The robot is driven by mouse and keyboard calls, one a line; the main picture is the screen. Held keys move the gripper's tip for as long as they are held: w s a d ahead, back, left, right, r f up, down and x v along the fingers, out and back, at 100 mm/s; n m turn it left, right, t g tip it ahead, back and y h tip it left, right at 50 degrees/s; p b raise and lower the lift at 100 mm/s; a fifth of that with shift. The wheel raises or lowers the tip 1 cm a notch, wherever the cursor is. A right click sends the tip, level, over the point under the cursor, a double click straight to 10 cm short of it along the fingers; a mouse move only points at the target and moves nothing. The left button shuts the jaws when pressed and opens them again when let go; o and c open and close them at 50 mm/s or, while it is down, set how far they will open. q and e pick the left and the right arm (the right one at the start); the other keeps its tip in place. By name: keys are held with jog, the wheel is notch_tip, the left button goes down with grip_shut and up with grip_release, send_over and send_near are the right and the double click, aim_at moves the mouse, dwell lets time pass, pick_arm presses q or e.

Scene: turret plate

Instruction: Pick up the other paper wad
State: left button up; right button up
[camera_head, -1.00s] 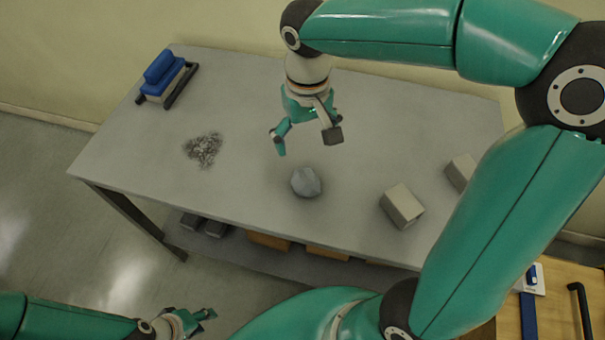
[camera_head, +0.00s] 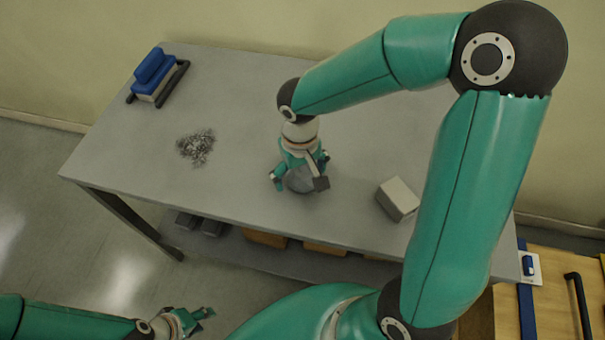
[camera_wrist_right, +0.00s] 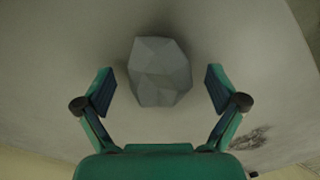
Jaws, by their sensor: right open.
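A grey, faceted paper wad (camera_head: 301,181) lies on the grey table near its front edge, partly hidden by my right gripper (camera_head: 299,184). In the right wrist view the wad (camera_wrist_right: 159,72) shows between the two fingers of my right gripper (camera_wrist_right: 160,92), slightly beyond their tips. The fingers are spread, with a gap on each side of the wad. My left gripper (camera_head: 200,318) is low at the lower left, away from the table; its fingers look apart and nothing shows between them.
The grey table (camera_head: 235,90) also holds a patch of dark shavings (camera_head: 196,147), a blue-topped item with black handles (camera_head: 157,75) at the back left, and a light block (camera_head: 398,199) to the right. A wooden surface (camera_head: 552,310) stands at the lower right.

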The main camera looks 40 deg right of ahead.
jog(key=shift+f, duration=0.15)
jog(key=shift+c, duration=0.2)
jog(key=c, duration=0.9)
